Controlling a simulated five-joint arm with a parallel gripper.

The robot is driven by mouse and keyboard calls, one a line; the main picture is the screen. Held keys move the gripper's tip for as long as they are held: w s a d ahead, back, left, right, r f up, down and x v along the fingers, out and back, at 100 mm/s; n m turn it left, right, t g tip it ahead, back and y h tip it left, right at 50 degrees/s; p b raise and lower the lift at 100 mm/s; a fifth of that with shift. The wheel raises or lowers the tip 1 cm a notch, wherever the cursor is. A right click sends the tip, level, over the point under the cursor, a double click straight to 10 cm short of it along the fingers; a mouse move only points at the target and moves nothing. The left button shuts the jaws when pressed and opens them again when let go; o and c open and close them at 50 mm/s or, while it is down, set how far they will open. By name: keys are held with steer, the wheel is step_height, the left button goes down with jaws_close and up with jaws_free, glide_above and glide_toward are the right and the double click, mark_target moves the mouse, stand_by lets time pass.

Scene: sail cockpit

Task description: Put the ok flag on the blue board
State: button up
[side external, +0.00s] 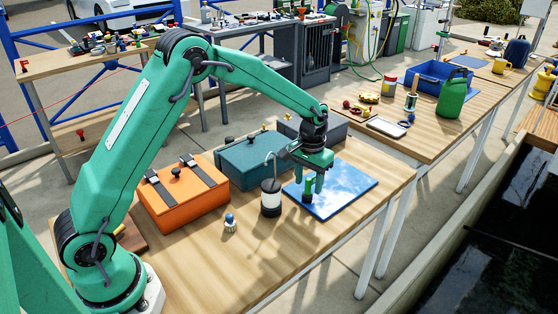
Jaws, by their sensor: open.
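The blue board (352,192) lies flat on the wooden table, a glossy sheet with pale cloud-like reflections. My gripper (314,190) points down over the left part of the board, its fingers open. A small darker green upright piece (308,189) shows at the left finger, low over or on the board. It may be the ok flag, but I cannot make out any marking or tell whether it touches the board. No other flag can be clearly made out.
A black-and-white canister with a hooked rod (270,198) stands just left of the board. A small blue-topped item (230,223) stands further left. An orange case (182,195) and a teal case (252,160) line the back. The table's front is clear.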

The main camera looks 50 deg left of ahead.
step_height(320, 180, up, 8)
steer(key=shift+r, duration=0.2)
stand_by(0.8)
steer(key=shift+s+r, duration=0.2)
steer(key=shift+r, duration=0.1)
steer(key=s+a+r+m+t, duration=0.1)
steer(key=s+r+t, duration=0.1)
steer(key=s+r, duration=0.6)
steer(key=s+a+r+t, duration=0.15)
steer(key=s+r, duration=0.25)
steer(key=s, duration=0.8)
steer(key=s+f+t, duration=0.1)
steer(key=s+t, duration=0.1)
steer(key=s, duration=0.7)
steer(key=shift+d+f+m, duration=0.25)
steer(key=shift+f+m, duration=0.05)
steer(key=shift+m, duration=0.1)
